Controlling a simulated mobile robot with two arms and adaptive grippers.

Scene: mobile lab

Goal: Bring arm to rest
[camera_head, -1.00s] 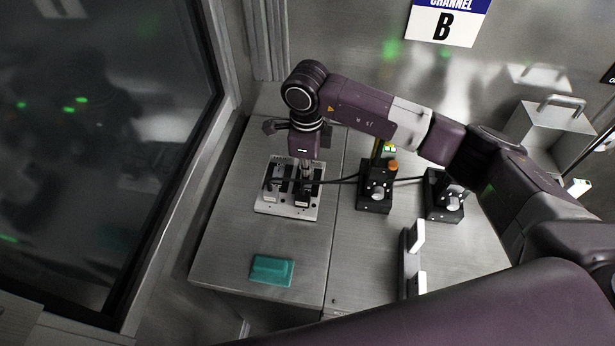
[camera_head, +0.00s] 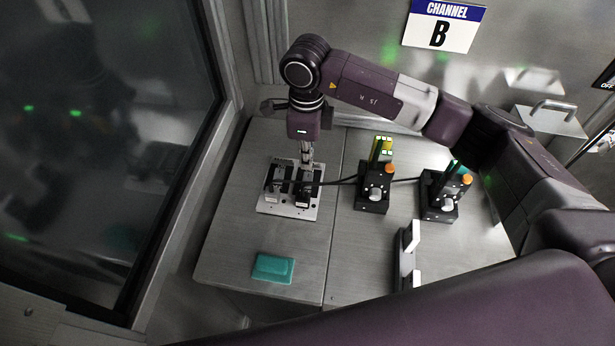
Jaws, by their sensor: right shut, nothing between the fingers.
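My right arm comes in from the right and reaches over the metal bench (camera_head: 225,262). Its wrist points down. My right gripper (camera_head: 306,160) is shut and empty, just above the far edge of a silver fixture plate (camera_head: 290,211) with black parts on it. I cannot tell whether the fingertips touch the fixture. My left gripper is not in view.
Two black devices with orange knobs, one in the middle (camera_head: 372,199) and one to its right (camera_head: 440,199), stand on the bench, joined by a black cable. A teal block (camera_head: 272,268) lies at the front. A white-ended bracket (camera_head: 408,255) stands near the right front. A window is at left.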

